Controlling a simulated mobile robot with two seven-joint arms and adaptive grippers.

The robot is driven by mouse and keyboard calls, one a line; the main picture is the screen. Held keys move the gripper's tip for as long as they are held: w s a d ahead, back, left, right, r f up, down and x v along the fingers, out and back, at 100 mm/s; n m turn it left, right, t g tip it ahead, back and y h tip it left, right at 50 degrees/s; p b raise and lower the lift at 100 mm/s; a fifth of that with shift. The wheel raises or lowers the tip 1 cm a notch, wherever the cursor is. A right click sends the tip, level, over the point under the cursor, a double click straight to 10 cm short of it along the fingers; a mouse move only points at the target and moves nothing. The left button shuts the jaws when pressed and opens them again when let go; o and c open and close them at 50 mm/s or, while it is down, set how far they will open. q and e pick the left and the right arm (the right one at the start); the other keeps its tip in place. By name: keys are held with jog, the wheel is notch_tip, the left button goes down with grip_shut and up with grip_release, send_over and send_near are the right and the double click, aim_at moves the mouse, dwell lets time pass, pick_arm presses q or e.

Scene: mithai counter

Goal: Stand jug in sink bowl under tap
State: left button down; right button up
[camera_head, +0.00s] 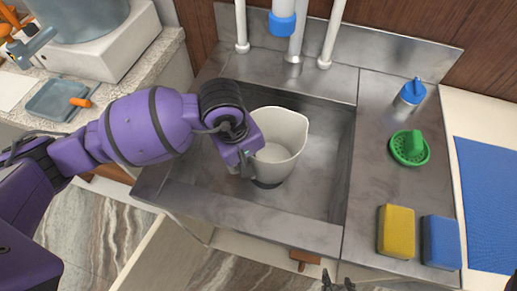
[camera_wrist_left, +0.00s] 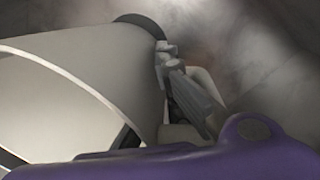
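A cream jug (camera_head: 284,140) stands upright, or nearly so, inside the sink bowl (camera_head: 318,190), below the tap (camera_head: 294,48) and a little in front of it. My left gripper (camera_head: 246,165) is at the jug's left side, low against its wall. In the left wrist view the jug (camera_wrist_left: 85,75) fills the left, with its handle (camera_wrist_left: 208,88) on the right. The left fingers (camera_wrist_left: 180,85) are closed at the handle. Whether the jug's base rests flat on the bowl floor is partly hidden. My right gripper (camera_head: 338,283) barely shows at the bottom edge, away from the sink.
A blue-topped bottle (camera_head: 411,93), a green strainer (camera_head: 409,148), a yellow sponge (camera_head: 396,231) and a blue sponge (camera_head: 441,242) stand on the right drainboard. A blue mat (camera_head: 489,200) lies farther right. A grey tray (camera_head: 57,100) is on the left counter. The bowl's right side is free.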

pick_arm(q)
jog(key=c, duration=2)
grip_release()
jog(key=shift+f, duration=0.1)
jog(key=r, duration=0.4)
jog(key=a+r, duration=0.1)
jog(key=r, duration=0.3)
jog(key=s+r, duration=0.1)
jog(key=r, duration=0.3)
jog(key=shift+a+r, duration=0.1)
jog(key=shift+a, duration=0.25)
